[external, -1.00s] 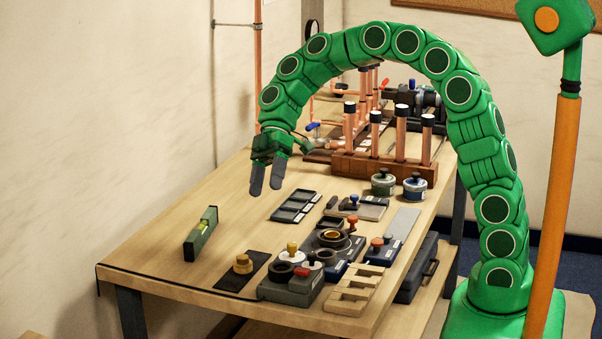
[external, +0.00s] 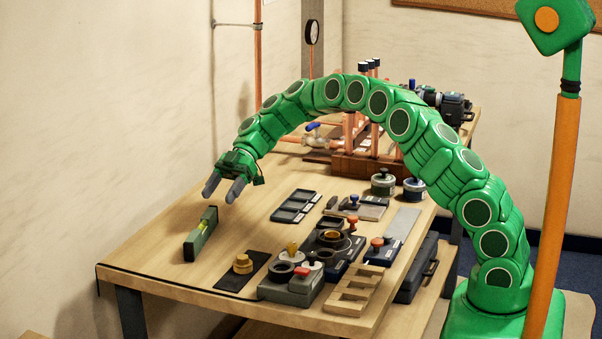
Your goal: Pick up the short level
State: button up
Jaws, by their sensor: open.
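The short level (external: 200,236) is a dark green bar with a yellow-green vial at its middle. It stands on the left part of the wooden table, near the table's left edge. My gripper (external: 222,196) is above the level's far end and slightly to its right. Its two grey fingers are apart, with nothing between them. They point down and to the left. The gripper appears clear of the level, but the exact height cannot be told.
A dark mat (external: 239,276) with a brass fitting lies right of the level. A grey fixture block (external: 290,292), a wooden slotted rack (external: 352,292) and a dark tray (external: 296,206) stand further right. Copper pipes and tins are at the back. The wooden tabletop (external: 160,266) around the level is bare.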

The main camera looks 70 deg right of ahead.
aim_at(202, 222)
jog(key=shift+w+a+f, duration=0.4)
jog(key=shift+a+f, duration=0.45)
jog(key=shift+f, duration=0.1)
jog(key=shift+w+a+f, duration=0.45)
jog(key=shift+a+f, duration=0.4)
jog(key=shift+f, duration=0.05)
jog(key=shift+w+a+f, duration=0.4)
jog(key=shift+a+f, duration=0.45)
jog(key=shift+f, duration=0.1)
grip_shut()
